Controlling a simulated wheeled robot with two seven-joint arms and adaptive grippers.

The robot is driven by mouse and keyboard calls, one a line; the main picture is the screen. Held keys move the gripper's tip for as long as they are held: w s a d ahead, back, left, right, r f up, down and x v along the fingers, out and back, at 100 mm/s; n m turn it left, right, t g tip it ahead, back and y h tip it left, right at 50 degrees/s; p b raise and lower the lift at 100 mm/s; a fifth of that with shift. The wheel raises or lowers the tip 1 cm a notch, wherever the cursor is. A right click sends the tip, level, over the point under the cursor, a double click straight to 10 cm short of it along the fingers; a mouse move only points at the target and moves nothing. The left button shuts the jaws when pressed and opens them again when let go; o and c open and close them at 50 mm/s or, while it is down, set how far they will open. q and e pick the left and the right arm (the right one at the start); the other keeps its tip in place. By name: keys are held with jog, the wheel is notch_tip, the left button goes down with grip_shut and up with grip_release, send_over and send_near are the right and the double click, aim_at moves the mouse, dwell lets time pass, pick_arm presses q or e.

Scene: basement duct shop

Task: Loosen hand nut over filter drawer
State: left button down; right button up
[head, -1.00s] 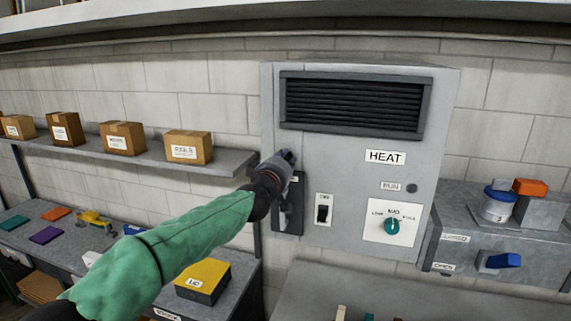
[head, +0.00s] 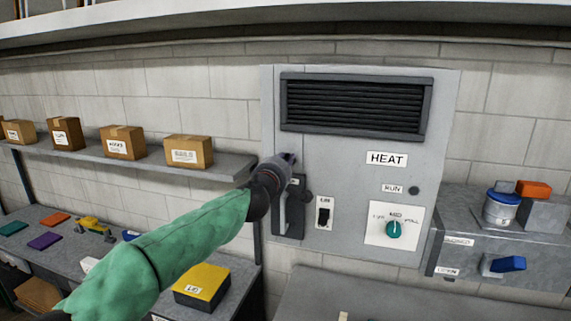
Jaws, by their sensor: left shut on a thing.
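My left gripper (head: 284,163) reaches the left side of the grey HEAT unit (head: 345,165), over the top of a dark upright plate with a grey handle (head: 284,214). I take this plate for the filter drawer front. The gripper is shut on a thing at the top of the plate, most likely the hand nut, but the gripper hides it. A small dark round piece (head: 306,197) shows just below right of the gripper; I cannot tell what it is. My right gripper is not in view.
Right of the plate are a rocker switch (head: 324,213) and a teal dial (head: 394,229). A shelf with cardboard boxes (head: 188,150) is on the left wall. A grey box with a blue handle (head: 507,264) stands at right. A yellow-topped box (head: 202,281) sits below my arm.

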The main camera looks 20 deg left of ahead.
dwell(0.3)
pick_arm(q)
jog(key=c, duration=1.1)
grip_release()
jog(key=shift+c, duration=0.2)
jog(key=shift+s, duration=0.1)
jog(key=s, duration=1.1)
jog(key=shift+s+a, duration=0.25)
jog(key=shift+s, duration=0.15)
